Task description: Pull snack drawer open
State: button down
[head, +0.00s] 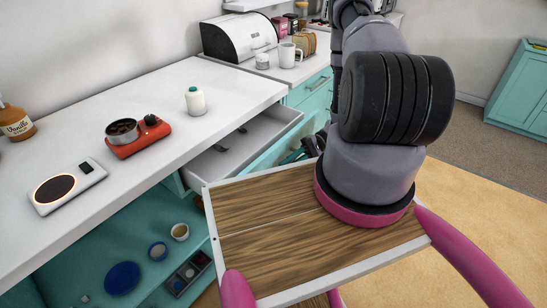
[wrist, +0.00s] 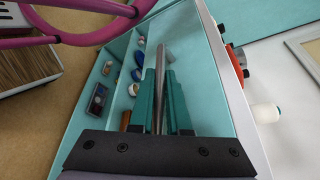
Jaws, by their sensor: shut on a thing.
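The snack drawer (head: 246,143) is under the white counter and stands partly open, its pale grey inside showing in the head view. Two dark items lie in it. Its teal front (head: 285,149) faces my arm. My gripper (head: 293,156) is at this front, partly hidden behind my arm. In the wrist view, my gripper (wrist: 161,77) has its teal fingers closed around a grey bar handle (wrist: 160,58). The teal drawer front (wrist: 212,75) lies just right of the fingers. The drawer's inside is not clear in the wrist view.
On the counter (head: 75,125) stand a red burner with a pot (head: 138,138), a white bottle (head: 195,100) and a hot plate (head: 66,186). A bread box (head: 240,37) is at the back. Open shelves below hold a blue plate (head: 122,278) and cups. Floor at right is clear.

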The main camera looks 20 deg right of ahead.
jog(key=s+d, duration=0.6)
jog(key=s, duration=0.3)
jog(key=shift+s+d, duration=0.2)
jog(key=shift+d, duration=0.05)
jog(key=c, duration=0.9)
grip_release()
jog(key=v, duration=1)
jog(key=shift+w+d, duration=0.1)
jog(key=shift+d, duration=0.3)
